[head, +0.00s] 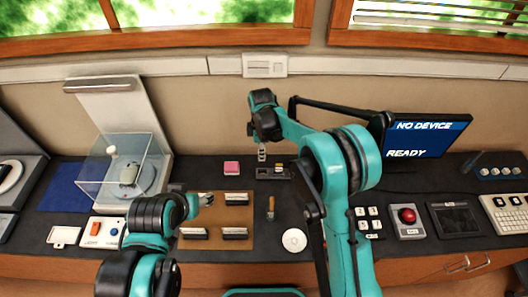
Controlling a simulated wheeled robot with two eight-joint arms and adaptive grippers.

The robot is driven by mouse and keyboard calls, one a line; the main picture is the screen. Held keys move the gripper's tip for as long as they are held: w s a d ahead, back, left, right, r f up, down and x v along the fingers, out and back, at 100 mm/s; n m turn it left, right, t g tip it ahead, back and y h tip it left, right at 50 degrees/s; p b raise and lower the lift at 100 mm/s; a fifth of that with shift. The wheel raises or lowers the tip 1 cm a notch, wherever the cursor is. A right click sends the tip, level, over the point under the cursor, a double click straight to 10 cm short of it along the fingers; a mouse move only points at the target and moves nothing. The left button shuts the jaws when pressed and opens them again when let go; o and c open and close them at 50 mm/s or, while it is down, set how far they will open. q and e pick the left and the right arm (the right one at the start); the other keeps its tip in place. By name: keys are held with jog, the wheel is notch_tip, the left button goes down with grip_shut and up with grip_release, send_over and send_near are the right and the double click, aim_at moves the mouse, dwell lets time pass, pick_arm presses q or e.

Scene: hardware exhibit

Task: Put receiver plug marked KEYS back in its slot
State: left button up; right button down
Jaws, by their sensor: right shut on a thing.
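My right gripper (263,138) reaches in from the right over the back middle of the desk. It is shut on a small grey-silver piece, likely the receiver plug (262,153), which hangs below the fingers. The KEYS marking is too small to read. Just below the piece in the picture lies a low dark slotted holder (288,173) with a yellowish piece in it. I cannot tell whether the plug touches the holder. My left gripper (206,198) is low over the left part of a brown board, and its finger opening is not clear.
The brown board (215,214) carries several dark-and-white blocks. A pink block (231,168), a small brown-handled tool (271,207) and a white disc (294,240) lie nearby. A monitor (427,138) reads "NO DEVICE" and "READY". A clear case (115,170) stands left; a red button (407,216) is right.

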jog(key=shift+d+f+b, duration=0.1)
jog(key=shift+f+b, duration=0.4)
jog(key=shift+f, duration=0.3)
jog(key=shift+f+b, duration=1.5)
jog(key=shift+f, duration=0.85)
jog(key=shift+f+b, duration=0.9)
jog(key=shift+b, duration=0.05)
dwell(0.4)
jog(key=c, duration=1)
grip_release()
